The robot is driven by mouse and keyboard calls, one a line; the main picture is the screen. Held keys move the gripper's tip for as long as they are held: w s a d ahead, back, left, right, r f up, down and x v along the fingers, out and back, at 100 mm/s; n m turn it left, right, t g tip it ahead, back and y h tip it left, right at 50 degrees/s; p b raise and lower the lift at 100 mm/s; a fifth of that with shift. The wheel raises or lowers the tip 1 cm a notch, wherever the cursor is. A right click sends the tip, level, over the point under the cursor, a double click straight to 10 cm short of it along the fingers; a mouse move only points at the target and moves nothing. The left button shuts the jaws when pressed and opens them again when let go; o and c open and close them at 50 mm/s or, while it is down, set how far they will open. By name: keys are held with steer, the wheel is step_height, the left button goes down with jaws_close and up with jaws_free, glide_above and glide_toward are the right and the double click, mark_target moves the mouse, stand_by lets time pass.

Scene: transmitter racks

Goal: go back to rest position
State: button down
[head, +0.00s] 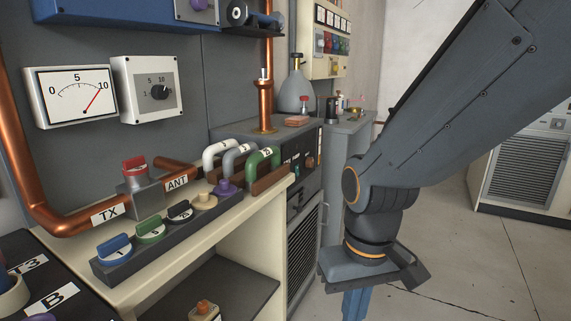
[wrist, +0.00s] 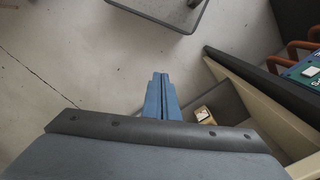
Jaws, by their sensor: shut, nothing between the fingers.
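My gripper (head: 355,304) hangs below my grey arm at the lower right of the head view, pointing down. Only the upper part of its blue fingers shows there, cut off by the bottom edge. In the wrist view the blue fingers (wrist: 161,90) are together with nothing held between them. They are over open floor, to the right of the cream bench (head: 190,255) in the head view and apart from it.
A grey rack (head: 308,170) stands behind. The floor (head: 460,260) at right is clear.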

steer(key=s+d+r+m+p, duration=0.1)
steer(key=d+r+m+p, duration=0.1)
steer(key=d+r+p, duration=0.6)
steer(key=r+p, duration=0.1)
steer(key=p, duration=0.3)
steer(key=shift+s+r+m, duration=0.15)
steer(key=shift+r+m, duration=0.1)
steer(key=shift+m, duration=0.15)
steer(key=shift+d, duration=0.1)
stand_by(0.6)
